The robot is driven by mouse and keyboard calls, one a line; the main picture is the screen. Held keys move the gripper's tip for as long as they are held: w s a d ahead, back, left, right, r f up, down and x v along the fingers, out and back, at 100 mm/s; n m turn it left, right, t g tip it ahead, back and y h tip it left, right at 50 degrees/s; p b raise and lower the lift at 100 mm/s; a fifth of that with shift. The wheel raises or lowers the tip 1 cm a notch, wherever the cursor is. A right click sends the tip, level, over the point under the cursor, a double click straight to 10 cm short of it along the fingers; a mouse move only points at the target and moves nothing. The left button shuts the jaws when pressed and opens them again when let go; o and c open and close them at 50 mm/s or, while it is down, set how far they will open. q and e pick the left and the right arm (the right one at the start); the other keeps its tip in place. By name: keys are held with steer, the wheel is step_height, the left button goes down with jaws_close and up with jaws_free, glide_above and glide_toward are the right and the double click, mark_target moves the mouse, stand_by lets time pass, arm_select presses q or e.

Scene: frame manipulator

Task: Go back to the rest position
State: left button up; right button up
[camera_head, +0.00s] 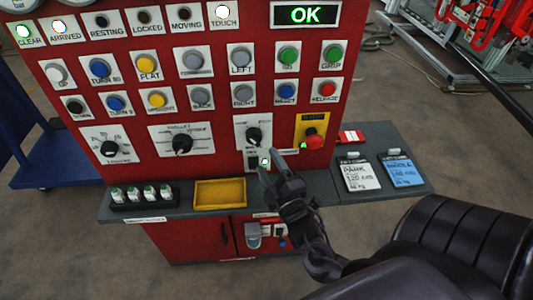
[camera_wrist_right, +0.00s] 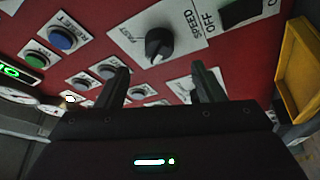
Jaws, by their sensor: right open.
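My right gripper (camera_head: 270,163) is in front of the lower part of a red control panel (camera_head: 215,100), just below a black knob (camera_head: 253,135) on a white plate. Its two fingers are apart with nothing between them. I cannot tell if a fingertip touches the panel. The RESTING lamp (camera_head: 100,19) is dark. The CLEAR, ARRIVED and TOUCH (camera_head: 222,12) lamps are lit. My left gripper is not in view.
A grey shelf (camera_head: 345,202) juts out below the panel. It holds a yellow tray (camera_head: 219,193), a black rack (camera_head: 143,196) of small bottles, and two clipboards (camera_head: 359,173). A red button (camera_head: 314,141) is right of the gripper. A green OK display (camera_head: 306,15) is lit above.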

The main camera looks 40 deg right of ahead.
stand_by(0.4)
steer(key=a+f+m+g+y, duration=0.2)
steer(key=a+f+m+g, duration=0.35)
steer(key=a+g, duration=0.2)
steer(key=s+a+r+m+g+y, duration=0.2)
steer(key=s+a+m+g, duration=0.25)
steer(key=s+g, duration=0.65)
steer(key=s+f+n, duration=0.1)
steer(key=s+f, duration=0.1)
steer(key=f, duration=1.3)
steer(key=s+f, duration=0.2)
steer(key=f, duration=1.2)
steer(key=s+d+f, duration=0.2)
steer(key=s+f, duration=1.7)
steer(key=s, duration=0.1)
steer(key=shift+d+f, duration=0.3)
steer(key=shift+d, duration=0.1)
